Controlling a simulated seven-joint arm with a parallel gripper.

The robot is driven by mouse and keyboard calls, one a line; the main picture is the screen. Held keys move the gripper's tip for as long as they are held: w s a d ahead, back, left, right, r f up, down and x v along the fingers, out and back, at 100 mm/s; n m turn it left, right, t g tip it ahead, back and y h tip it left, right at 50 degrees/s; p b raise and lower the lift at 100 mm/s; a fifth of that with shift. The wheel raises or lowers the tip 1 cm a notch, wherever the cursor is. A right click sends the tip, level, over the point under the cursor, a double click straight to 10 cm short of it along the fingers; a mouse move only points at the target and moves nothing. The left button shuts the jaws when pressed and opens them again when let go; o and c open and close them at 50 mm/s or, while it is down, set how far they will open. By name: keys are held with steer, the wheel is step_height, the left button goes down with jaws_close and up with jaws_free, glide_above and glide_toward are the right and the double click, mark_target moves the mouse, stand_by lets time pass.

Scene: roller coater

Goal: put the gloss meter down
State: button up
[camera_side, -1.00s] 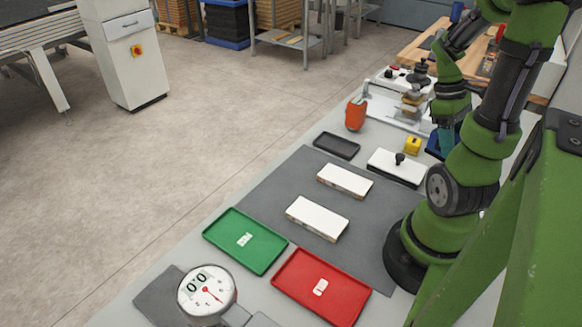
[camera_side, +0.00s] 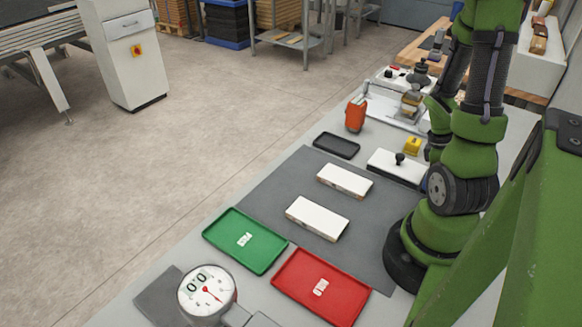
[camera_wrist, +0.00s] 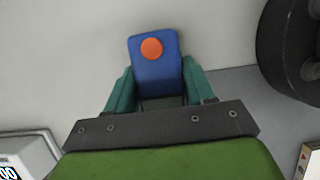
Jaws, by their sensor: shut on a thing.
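The gloss meter, a blue block with a round orange button (camera_wrist: 152,62), sits between the teal fingers of my gripper (camera_wrist: 153,88) in the wrist view. My gripper is shut on it. Pale tabletop lies below and around it; I cannot tell whether the meter touches it. In the side view my arm hides the gripper and the meter behind its green links.
A dark grey mat (camera_side: 283,196) carries two white-topped blocks (camera_side: 345,180) (camera_side: 317,217). Around it are a black tray (camera_side: 336,145), green tray (camera_side: 246,240), red tray (camera_side: 321,285), orange device (camera_side: 356,115), yellow block (camera_side: 412,144), white block with black knob (camera_side: 397,165) and dial gauge (camera_side: 207,291).

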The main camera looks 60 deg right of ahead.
steer(key=o, duration=1.4)
steer(key=shift+f, duration=0.15)
steer(key=v, duration=1.2)
steer(key=w+a+r+t, duration=0.2)
steer(key=w+a, duration=0.3)
steer(key=w+a+r+m+t, duration=0.1)
steer(key=w+a+r+t, duration=0.1)
steer(key=w+a, duration=0.3)
steer(key=w+a+r+m+t, duration=0.1)
steer(key=w+a+r+t, duration=0.2)
steer(key=w+a+t, duration=0.1)
steer(key=shift+w+a, duration=0.5)
steer(key=shift+w, duration=0.4)
steer(key=shift+o, duration=0.4)
steer(key=w+a+r+m+t+y, duration=0.1)
steer(key=a+r+m+t+y, duration=0.1)
steer(key=a, duration=0.7)
step_height(320, 180, up, 2)
steer(key=shift+w+a+r+t, duration=0.15)
steer(key=shift+w+a+t, duration=0.05)
steer(key=shift+t, duration=0.6)
